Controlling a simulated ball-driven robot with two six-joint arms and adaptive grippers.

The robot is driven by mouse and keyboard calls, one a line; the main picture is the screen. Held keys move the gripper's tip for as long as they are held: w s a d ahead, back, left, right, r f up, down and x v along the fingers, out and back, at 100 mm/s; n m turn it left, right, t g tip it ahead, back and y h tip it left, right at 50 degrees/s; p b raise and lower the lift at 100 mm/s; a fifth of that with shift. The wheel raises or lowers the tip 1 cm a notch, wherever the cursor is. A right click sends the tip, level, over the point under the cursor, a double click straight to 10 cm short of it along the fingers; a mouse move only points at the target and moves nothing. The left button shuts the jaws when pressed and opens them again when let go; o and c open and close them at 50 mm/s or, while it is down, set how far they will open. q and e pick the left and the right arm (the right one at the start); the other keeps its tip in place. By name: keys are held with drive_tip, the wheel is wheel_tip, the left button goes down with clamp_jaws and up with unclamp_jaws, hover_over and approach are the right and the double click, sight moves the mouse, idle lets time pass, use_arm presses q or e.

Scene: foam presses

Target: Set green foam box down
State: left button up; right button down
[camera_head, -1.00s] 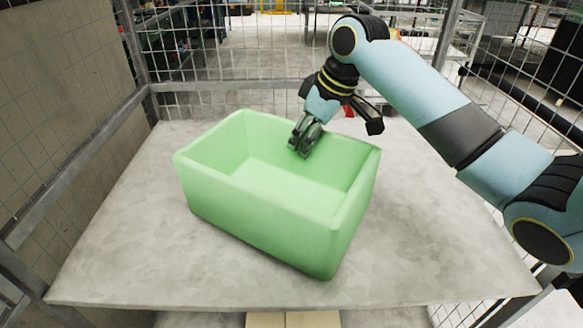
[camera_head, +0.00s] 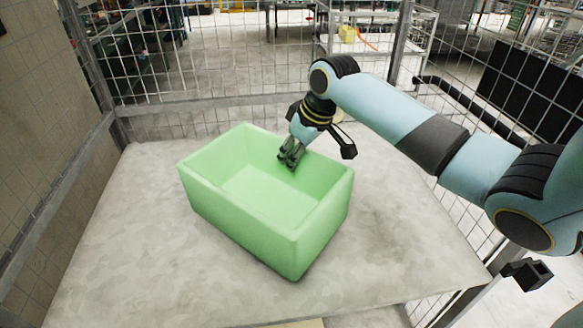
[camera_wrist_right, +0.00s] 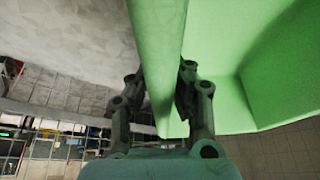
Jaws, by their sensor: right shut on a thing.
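The green foam box (camera_head: 245,205) is an open-topped, empty box over the grey tabletop (camera_head: 130,260). In the head view it appears upright and turned at an angle; I cannot tell for sure whether its whole base touches the table. My right gripper (camera_head: 290,160) reaches down to the box's far wall and is shut on its rim. In the right wrist view the green wall (camera_wrist_right: 158,60) runs between the two fingers of my right gripper (camera_wrist_right: 160,105). My left gripper is not in view.
Wire mesh fencing (camera_head: 250,110) with a metal rail stands behind the table, and a wall (camera_head: 35,130) stands at the left. Free tabletop lies left, right and in front of the box. A shelf cart (camera_head: 385,45) stands beyond the fence.

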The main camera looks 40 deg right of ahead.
sight(306, 150)
drive_tip(key=shift+a+f, duration=0.2)
drive_tip(key=shift+f, duration=0.05)
wheel_tip(306, 150, down, 4)
drive_tip(key=shift+s+r, duration=0.1)
drive_tip(key=c, duration=1.3)
unclamp_jaws()
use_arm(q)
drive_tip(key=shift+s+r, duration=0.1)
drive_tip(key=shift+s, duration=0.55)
use_arm(e)
drive_tip(key=shift+o, duration=0.2)
drive_tip(key=shift+r, duration=0.15)
drive_tip(key=p+v, duration=0.1)
drive_tip(key=v, duration=1)
drive_tip(key=shift+s+d+r, duration=0.15)
drive_tip(key=shift+s+r, duration=0.15)
drive_tip(key=shift+r, duration=0.05)
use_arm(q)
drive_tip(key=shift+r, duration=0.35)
use_arm(e)
drive_tip(key=shift+f, duration=0.1)
